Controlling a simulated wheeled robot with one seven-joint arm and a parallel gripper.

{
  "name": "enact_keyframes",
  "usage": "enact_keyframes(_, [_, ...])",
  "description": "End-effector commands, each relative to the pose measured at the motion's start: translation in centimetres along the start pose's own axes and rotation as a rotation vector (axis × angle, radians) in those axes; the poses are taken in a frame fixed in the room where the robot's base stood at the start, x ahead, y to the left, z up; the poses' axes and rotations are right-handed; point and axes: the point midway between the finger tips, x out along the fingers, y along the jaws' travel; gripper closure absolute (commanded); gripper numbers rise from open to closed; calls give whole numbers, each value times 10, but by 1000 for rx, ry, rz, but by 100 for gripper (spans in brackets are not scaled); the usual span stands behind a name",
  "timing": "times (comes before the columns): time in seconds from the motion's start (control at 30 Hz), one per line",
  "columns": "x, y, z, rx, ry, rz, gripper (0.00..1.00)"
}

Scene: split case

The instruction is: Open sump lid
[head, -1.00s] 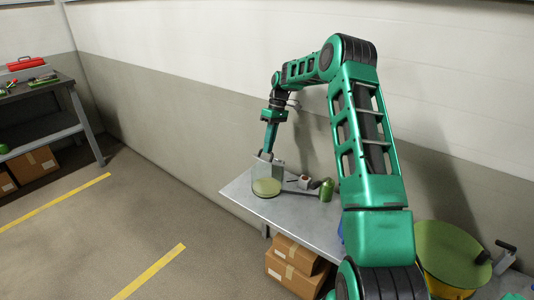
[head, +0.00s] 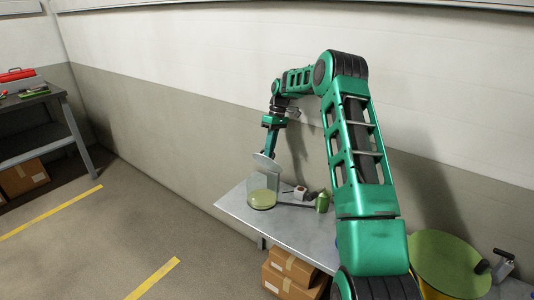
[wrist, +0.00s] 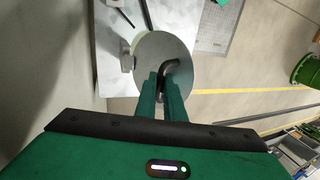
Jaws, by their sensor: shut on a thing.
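My gripper (wrist: 163,88) is shut on the dark bent handle (wrist: 172,68) of a round grey lid (wrist: 150,48). In the head view the lid (head: 265,160) is tilted and stands near the top of a clear, round-looking vessel (head: 264,183) with an olive-green base. The vessel is on the metal table. Whether the lid still touches the vessel's rim or hinge is too small to tell. My fingertips are partly hidden by the handle and lid.
On the table (head: 290,228) to the right of the vessel are a small white and red item (head: 300,192) and a green canister (head: 322,202). A yellow drum with green top (head: 445,262) stands at right. Cardboard boxes (head: 290,272) sit below. The wall is close behind.

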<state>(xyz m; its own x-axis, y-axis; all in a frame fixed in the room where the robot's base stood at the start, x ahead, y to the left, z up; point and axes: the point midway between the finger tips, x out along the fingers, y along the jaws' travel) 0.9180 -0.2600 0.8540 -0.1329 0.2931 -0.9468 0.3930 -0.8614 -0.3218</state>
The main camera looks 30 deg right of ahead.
Motion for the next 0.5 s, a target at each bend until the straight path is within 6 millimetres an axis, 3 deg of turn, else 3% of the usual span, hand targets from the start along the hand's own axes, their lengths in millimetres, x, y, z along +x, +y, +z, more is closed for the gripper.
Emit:
enact_keyframes(0.03, [4, 4, 5, 12, -7, -4, 100])
enact_keyframes(0.07, [4, 4, 6, 12, -7, -4, 85])
enact_keyframes(0.5, [-1, 1, 2, 4, -2, -1, 85])
